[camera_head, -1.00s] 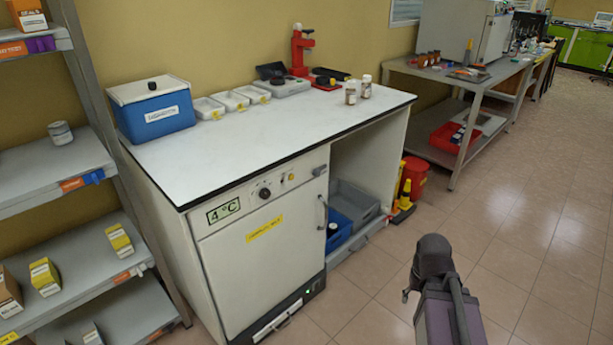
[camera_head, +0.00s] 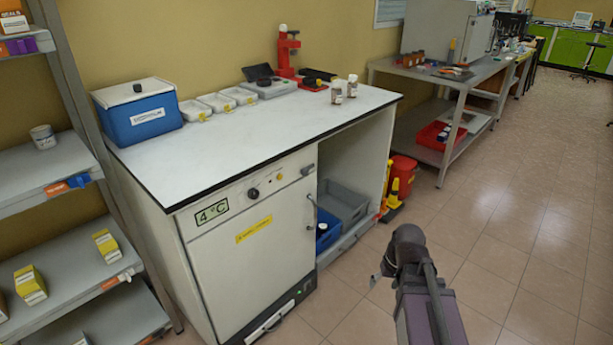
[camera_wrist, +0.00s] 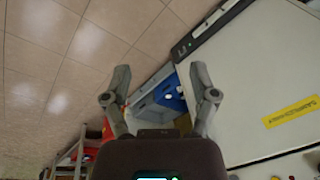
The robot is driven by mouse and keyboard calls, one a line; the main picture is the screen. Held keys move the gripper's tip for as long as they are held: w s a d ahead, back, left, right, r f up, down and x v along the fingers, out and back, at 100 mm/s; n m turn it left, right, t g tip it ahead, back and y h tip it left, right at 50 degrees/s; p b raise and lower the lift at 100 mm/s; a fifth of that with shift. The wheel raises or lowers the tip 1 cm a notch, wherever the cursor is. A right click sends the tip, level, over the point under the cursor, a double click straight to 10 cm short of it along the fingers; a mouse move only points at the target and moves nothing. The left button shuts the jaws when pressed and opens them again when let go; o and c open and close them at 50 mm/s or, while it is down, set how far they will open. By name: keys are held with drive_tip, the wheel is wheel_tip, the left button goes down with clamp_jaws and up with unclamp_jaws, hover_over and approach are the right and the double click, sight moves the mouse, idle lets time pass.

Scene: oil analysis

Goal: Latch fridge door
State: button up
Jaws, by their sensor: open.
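The fridge door (camera_head: 262,270) is a white panel under the bench top, with a "4 °C" display (camera_head: 212,212) above it and a yellow label. It looks closed, flush with the front. Its handle (camera_head: 312,212) is a grey bar on the right edge. A small grey latch piece (camera_head: 307,170) sits at the upper right corner of the front. In the wrist view the fridge door (camera_wrist: 255,75) fills the right side. My gripper (camera_wrist: 158,85) is open and empty in the wrist view, with the door to its right. In the head view my arm stands right of the fridge; the fingers are mostly hidden.
An open bay beside the fridge holds a blue bin and a grey crate (camera_head: 345,203). A shelf rack (camera_head: 75,175) is at left. The tiled floor at right is clear.

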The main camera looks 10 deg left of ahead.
drive_tip(key=w+a+n+t+y+b, duration=0.2)
drive_tip(key=w+a+n+y, duration=0.1)
drive_tip(key=w+a, duration=0.4)
drive_tip(key=n+t+y+b, duration=0.3)
drive_tip(key=t+y+b, duration=0.4)
drive_tip(key=t+y, duration=0.2)
approach(307, 173)
drive_tip(key=shift+v, duration=1.85)
drive_tip(key=shift+w, duration=0.2)
drive_tip(key=x, duration=1.3)
drive_tip(key=shift+w+a+f, duration=0.1)
drive_tip(key=shift+w+a, duration=0.05)
drive_tip(key=shift+a, duration=0.05)
drive_tip(key=shift+c, duration=0.2)
